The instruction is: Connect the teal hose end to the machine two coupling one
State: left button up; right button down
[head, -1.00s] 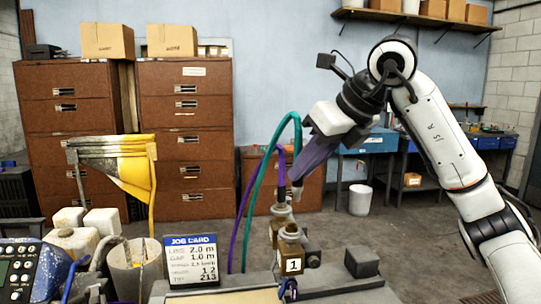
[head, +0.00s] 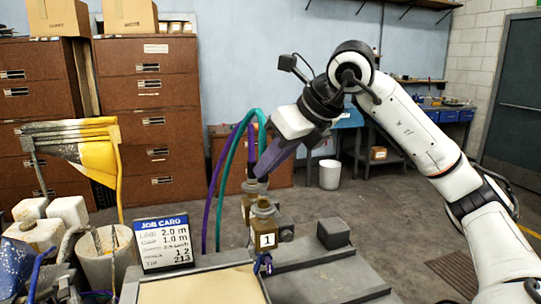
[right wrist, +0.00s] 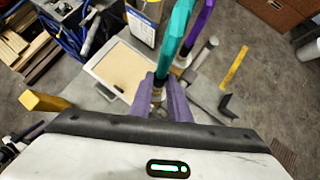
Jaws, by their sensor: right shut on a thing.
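The teal hose (head: 233,148) arches up from the floor and down to my right gripper (head: 258,176). In the right wrist view, my right gripper (right wrist: 168,100) is shut on the pale end fitting (right wrist: 158,93) of the teal hose (right wrist: 176,32). The fingers partly hide the fitting. The brass coupling marked 1 (head: 264,232) stands on the grey machine just below the gripper, its round top facing up. The held end appears above it and apart from it; exact alignment cannot be told. My left gripper is not in view.
A purple hose (head: 218,170) runs beside the teal one, its end at a second brass coupling (head: 246,205) behind coupling 1. A dark block (head: 333,234) is right on the machine.

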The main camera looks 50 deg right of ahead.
aim_at(268, 183)
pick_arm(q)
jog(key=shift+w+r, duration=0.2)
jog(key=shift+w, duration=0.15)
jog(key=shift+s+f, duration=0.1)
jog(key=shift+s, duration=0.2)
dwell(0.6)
